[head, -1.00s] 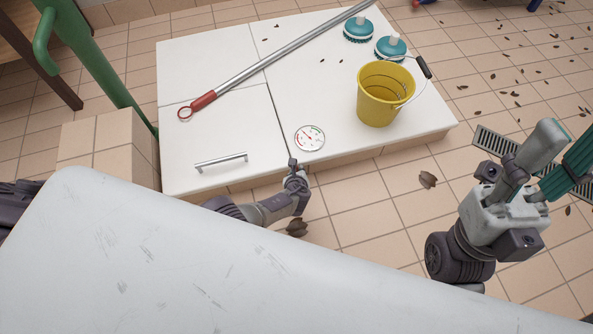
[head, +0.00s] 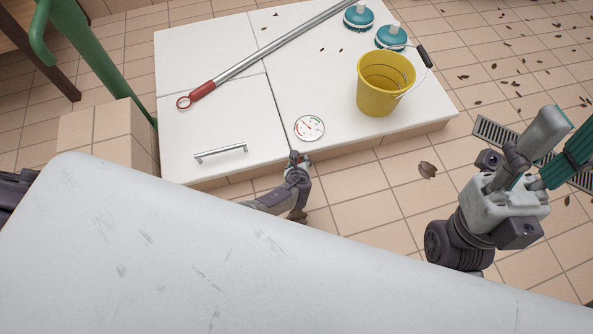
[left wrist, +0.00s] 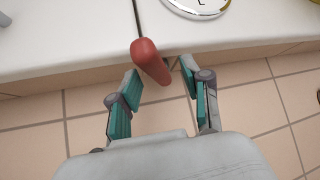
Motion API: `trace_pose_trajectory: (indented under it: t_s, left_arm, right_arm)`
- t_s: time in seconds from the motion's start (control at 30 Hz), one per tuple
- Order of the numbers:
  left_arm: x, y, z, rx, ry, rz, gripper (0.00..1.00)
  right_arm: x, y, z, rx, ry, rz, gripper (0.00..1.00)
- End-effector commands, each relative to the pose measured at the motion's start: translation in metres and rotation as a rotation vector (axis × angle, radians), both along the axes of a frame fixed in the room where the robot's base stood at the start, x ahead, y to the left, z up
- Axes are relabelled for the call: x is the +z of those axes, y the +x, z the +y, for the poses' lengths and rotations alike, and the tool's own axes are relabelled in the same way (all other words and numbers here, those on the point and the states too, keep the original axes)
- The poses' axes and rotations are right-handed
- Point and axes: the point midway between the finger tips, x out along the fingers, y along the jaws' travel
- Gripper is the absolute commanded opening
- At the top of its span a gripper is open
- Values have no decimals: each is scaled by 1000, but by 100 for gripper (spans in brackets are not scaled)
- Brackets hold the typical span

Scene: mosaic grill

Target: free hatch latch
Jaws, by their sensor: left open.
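A red latch handle (left wrist: 151,62) sticks out over the front edge of the white hatch box (head: 200,130), beside the seam in its top. My left gripper (left wrist: 158,84) is open in the left wrist view. Its two teal-padded fingers stand either side of the handle's rounded end, with gaps visible. In the head view my left gripper (head: 296,160) is small and dark at the box's front edge and mostly hides the latch. My right gripper (head: 555,150) is at the far right, over the floor and away from the box; its fingers are partly cut off.
On the box are a round gauge (head: 309,128), a yellow bucket (head: 385,90), teal-and-white brushes (head: 391,36), a red-ended pole (head: 270,50) and a metal bar handle (head: 220,153). A white scratched surface (head: 200,260) fills the foreground. Tiled floor with leaves lies to the right.

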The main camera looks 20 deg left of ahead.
Motion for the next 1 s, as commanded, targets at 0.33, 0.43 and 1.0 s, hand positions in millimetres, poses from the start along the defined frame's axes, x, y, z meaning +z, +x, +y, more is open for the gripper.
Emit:
trace_pose_trajectory:
  t_s: [0.33, 0.43, 1.0]
  left_arm:
    - [26, -25, -2, 4, 5, -4, 48]
    - [35, -35, -4, 2, 4, -3, 48]
    - [75, -76, -16, 1, 7, -2, 48]
  right_arm:
    - [0, 0, 0, 1, 0, 2, 40]
    - [0, 0, 0, 1, 0, 2, 40]
    - [0, 0, 0, 1, 0, 2, 40]
